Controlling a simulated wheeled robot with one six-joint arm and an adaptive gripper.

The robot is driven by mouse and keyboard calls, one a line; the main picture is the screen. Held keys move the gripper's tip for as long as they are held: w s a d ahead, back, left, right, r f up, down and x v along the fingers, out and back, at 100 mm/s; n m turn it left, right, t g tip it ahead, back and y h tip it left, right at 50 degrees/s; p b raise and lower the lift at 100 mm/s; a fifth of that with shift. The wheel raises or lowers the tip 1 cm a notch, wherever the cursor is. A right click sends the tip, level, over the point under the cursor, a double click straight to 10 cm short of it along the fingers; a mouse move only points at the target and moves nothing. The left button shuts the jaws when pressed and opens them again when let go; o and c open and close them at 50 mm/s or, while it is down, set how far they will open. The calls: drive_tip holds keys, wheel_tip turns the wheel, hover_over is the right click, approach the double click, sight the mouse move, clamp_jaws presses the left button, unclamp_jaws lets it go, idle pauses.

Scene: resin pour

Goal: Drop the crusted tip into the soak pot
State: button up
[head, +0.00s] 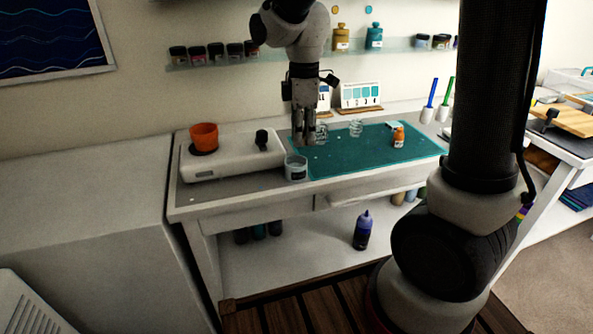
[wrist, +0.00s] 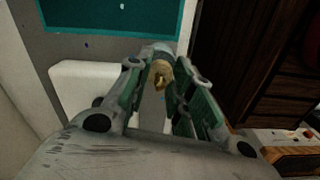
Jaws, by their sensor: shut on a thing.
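My gripper (head: 304,140) points down over the left part of the teal mat. In the wrist view its fingers (wrist: 160,82) are closed on a small golden-brown piece, which I take to be the crusted tip (wrist: 162,74). The tip is too small to make out in the head view. A clear, labelled glass jar (head: 296,171), likely the soak pot, stands at the mat's front left edge, just below my fingers in the picture. I cannot tell the exact height of the fingers above it.
An orange cup (head: 204,135) sits on a white hotplate (head: 232,157) to the left. Small clear cups (head: 356,128) and an orange bottle (head: 398,138) stand on the teal mat (head: 370,157). A colour chart (head: 361,96) stands behind. The mat's front middle is clear.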

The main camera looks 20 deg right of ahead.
drive_tip(key=o, duration=0.7)
drive_tip(key=shift+r, duration=0.1)
wheel_tip(320, 180, up, 12)
drive_tip(key=shift+f, duration=0.1)
drive_tip(key=s+d+m+t, duration=0.1)
drive_tip(key=s+d+m, duration=0.4)
drive_tip(key=s, duration=0.1)
drive_tip(key=s+d+f+m+t, duration=0.1)
drive_tip(key=s+d+m+t, duration=0.1)
drive_tip(key=s+d+m, duration=0.3)
drive_tip(key=s+d+f+m+t, duration=0.1)
drive_tip(key=s+d+m, duration=0.4)
drive_tip(key=s, duration=0.3)
drive_tip(key=shift+m, duration=0.4)
